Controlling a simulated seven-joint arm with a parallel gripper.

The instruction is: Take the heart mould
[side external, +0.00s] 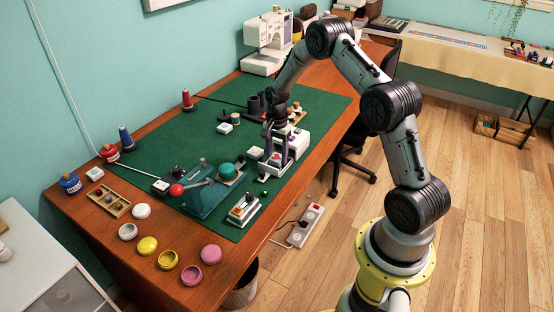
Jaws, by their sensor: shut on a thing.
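My gripper (276,162) points down over the right edge of the green mat (309,106), near the table's front edge. Its fingers are closed on a small reddish thing, mostly hidden between them. Its shape is too small to make out, so I cannot tell if it is the heart mould. I cannot tell if it touches the mat. No clear heart shape shows elsewhere.
A press with a red-knobbed lever (176,190) and a teal round piece (227,170) stands left of my gripper. Small white blocks (224,128) lie nearby. Several round pots, including a yellow one (147,246), line the front left. A sewing machine (268,40) stands at the back.

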